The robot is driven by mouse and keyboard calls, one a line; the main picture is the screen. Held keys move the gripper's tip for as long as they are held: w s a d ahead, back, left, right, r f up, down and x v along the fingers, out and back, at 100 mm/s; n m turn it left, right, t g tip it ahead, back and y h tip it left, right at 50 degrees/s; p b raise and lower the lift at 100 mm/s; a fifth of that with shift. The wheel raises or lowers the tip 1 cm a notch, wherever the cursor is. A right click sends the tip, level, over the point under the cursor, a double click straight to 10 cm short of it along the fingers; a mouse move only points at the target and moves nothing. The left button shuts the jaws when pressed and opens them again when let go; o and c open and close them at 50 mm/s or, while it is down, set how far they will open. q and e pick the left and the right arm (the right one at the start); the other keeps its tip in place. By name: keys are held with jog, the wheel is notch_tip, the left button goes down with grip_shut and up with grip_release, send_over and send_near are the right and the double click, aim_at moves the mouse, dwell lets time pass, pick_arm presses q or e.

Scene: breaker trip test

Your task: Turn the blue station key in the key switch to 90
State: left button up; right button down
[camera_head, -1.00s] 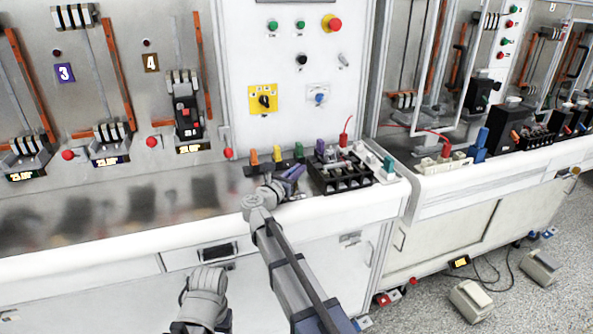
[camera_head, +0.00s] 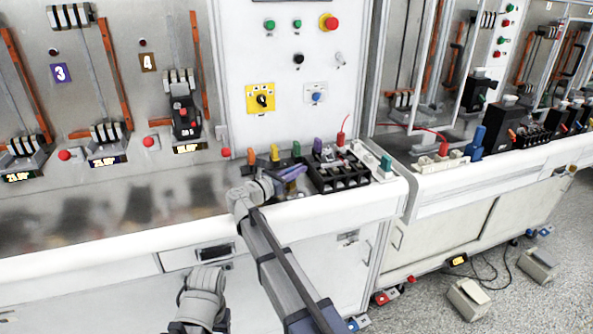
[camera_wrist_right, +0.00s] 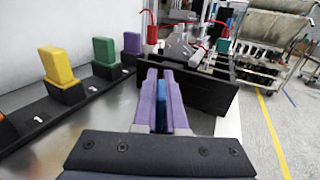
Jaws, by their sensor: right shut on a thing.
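My right gripper (camera_head: 293,173) is low over the bench ledge in the head view, beside the row of coloured keys. In the right wrist view its two purple fingers (camera_wrist_right: 161,98) are shut on a blue piece, which looks like the blue station key (camera_wrist_right: 160,118); the fingers hide most of it. In the head view the held piece cannot be made out. The likely key switch is a small white plate with a blue centre (camera_head: 316,97) on the white panel, above and apart from the gripper. My left gripper is out of view.
Orange, yellow (camera_wrist_right: 56,65), green (camera_wrist_right: 104,51) and purple (camera_wrist_right: 132,43) keys stand in a black strip left of the fingers. A yellow selector plate (camera_head: 260,98) is beside the switch.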

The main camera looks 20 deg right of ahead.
jog(key=shift+s+d+m+g+h, duration=0.1)
jog(key=shift+m+g+h, duration=0.3)
jog(key=shift+m+g, duration=0.3)
jog(key=shift+g, duration=0.4)
jog(key=shift+m+g+h, duration=0.4)
jog(key=shift+m+g, duration=0.3)
jog(key=shift+g, duration=0.2)
jog(key=c, duration=1.4)
grip_release()
jog(key=shift+s+g, duration=0.2)
jog(key=shift+g, duration=0.1)
jog(key=o, duration=0.5)
